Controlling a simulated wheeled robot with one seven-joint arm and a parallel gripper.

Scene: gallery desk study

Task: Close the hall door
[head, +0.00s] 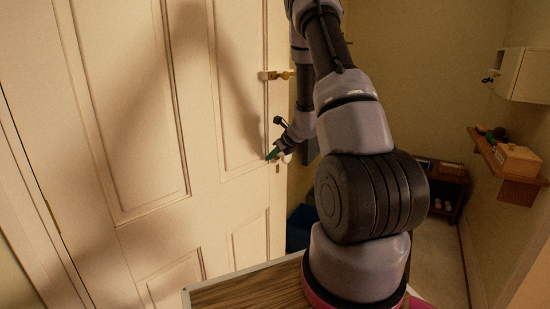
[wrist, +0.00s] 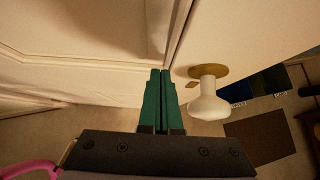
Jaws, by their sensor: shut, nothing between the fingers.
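The hall door (head: 130,130) is a cream panelled door that fills the left of the head view. It stands ajar, with the room beyond showing past its right edge. In the wrist view the door face (wrist: 85,35) spans the top left. A white round knob (wrist: 208,103) on a brass plate sits just right of my gripper. My gripper (head: 271,156) is at the door's right edge, near knob height. In the wrist view its green fingers (wrist: 161,75) are together, empty, with tips close to the door. I cannot tell whether they touch it.
A brass latch (head: 276,75) is higher on the door edge. A wall shelf (head: 510,165) with small items and a white cabinet (head: 522,74) are at right. A low dark shelf unit (head: 445,190) stands at the back. A dark mat (wrist: 260,137) lies on the floor.

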